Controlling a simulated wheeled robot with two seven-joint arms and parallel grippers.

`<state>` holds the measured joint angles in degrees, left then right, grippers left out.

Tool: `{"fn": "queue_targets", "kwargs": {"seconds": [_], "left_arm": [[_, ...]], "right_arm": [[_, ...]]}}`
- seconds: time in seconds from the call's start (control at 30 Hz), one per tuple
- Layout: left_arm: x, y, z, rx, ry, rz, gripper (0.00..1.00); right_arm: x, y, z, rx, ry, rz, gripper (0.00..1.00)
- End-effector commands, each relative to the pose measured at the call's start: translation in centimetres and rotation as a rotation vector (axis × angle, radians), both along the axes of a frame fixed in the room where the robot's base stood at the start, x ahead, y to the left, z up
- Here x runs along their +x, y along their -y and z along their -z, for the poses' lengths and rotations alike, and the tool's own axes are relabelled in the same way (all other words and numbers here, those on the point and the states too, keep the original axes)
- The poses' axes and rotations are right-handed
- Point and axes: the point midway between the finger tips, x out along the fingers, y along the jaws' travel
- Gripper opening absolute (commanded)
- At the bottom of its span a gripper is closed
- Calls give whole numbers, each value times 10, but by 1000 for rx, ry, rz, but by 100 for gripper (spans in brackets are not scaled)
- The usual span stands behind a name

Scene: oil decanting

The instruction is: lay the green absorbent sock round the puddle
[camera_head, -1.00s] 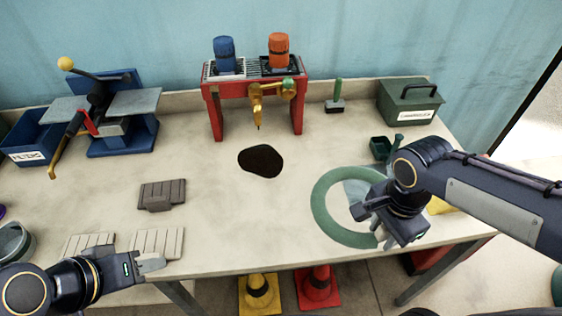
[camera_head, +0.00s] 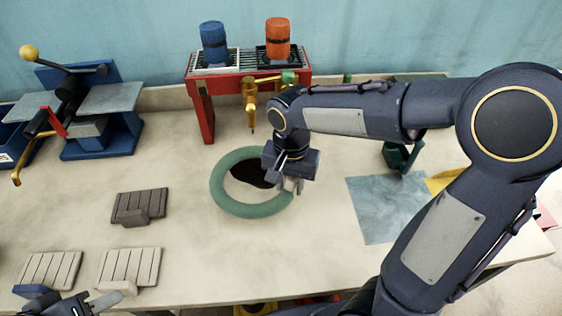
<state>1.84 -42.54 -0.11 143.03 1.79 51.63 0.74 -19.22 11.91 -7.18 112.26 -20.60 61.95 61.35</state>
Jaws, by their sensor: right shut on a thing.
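The green absorbent sock (camera_head: 250,209) is a ring around the dark puddle (camera_head: 248,173) on the bench, in the middle of the view. My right gripper (camera_head: 288,186) is shut on the ring's right side, and its body hides that part of the sock and the right edge of the puddle. I cannot tell whether the ring touches the bench all round. My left gripper (camera_head: 105,301) is at the lower left edge, far from the sock; its jaws are partly cut off.
A red stand (camera_head: 203,108) with a blue drum (camera_head: 214,43), an orange drum (camera_head: 278,38) and a brass tap (camera_head: 251,108) stands behind the puddle. Grey slatted blocks (camera_head: 139,206) lie left. A blue-grey sheet (camera_head: 385,208) lies right.

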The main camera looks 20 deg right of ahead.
Motion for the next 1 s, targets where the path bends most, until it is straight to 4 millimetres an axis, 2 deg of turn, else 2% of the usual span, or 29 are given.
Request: {"fn": "queue_targets", "kwargs": {"seconds": [0.1,0.3,0.5,0.73,1.0], "left_arm": [[0,0,-8,0,0,0,36],[0,0,-13,0,0,0,36],[0,0,-16,0,0,0,36],[0,0,-17,0,0,0,36],[0,0,-16,0,0,0,36]], "right_arm": [[32,10,-1,-2,-1,4,7],[67,20,-1,0,0,3,7],[83,24,-1,1,1,2,7],[81,24,32,1,-1,0,7],[81,23,35,0,1,0,7]]}}
